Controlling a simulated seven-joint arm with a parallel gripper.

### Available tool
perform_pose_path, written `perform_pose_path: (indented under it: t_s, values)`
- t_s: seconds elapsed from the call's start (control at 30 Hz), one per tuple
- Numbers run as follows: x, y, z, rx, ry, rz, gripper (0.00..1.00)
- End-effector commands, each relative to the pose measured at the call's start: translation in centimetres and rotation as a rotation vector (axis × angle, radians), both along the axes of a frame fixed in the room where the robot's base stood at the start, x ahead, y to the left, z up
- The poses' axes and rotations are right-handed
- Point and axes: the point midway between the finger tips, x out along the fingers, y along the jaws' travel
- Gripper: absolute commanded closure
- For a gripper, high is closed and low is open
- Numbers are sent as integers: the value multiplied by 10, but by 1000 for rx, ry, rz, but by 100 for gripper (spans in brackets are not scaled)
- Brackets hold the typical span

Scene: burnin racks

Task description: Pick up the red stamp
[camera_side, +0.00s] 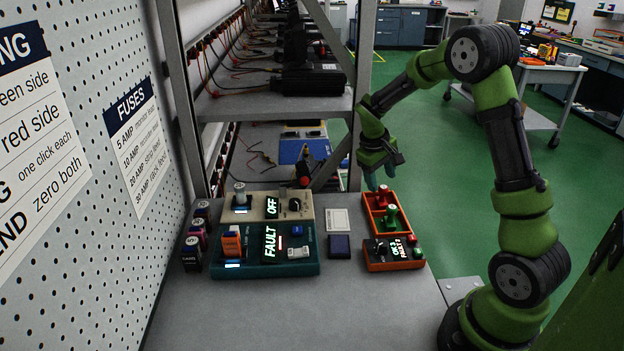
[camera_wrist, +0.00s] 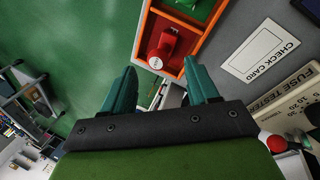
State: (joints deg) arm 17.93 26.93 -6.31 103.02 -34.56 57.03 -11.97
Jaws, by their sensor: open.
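The red stamp (camera_side: 381,196) stands in the rear compartment of an orange tray (camera_side: 368,212). In the wrist view the red stamp (camera_wrist: 167,42) shows as a red handle with a round white-marked end, in a red-floored compartment. My gripper (camera_side: 381,180) is just above and behind the tray in the side view. In the wrist view my gripper (camera_wrist: 160,80) is open, with its two teal fingers apart and nothing between them. The stamp lies just past the fingertips, roughly in line with the gap. A green stamp (camera_side: 391,216) stands in the neighbouring compartment.
An orange control box (camera_side: 380,265) adjoins the tray's front. A white check card (camera_side: 337,219) and a dark blue pad (camera_side: 339,246) lie left of it. A teal device (camera_side: 300,268) and beige fuse tester (camera_side: 255,212) stand farther left. Metal shelving (camera_side: 350,95) rises behind.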

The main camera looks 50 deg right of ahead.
Motion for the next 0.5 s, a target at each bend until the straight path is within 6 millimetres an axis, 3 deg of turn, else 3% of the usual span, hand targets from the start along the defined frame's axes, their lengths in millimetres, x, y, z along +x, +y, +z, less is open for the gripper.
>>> perform_pose_path:
  t_s: [0.2,0.5]
  values:
    - [-2,-13,-31,2,4,-2,41]
    - [-2,-15,-39,1,1,0,41]
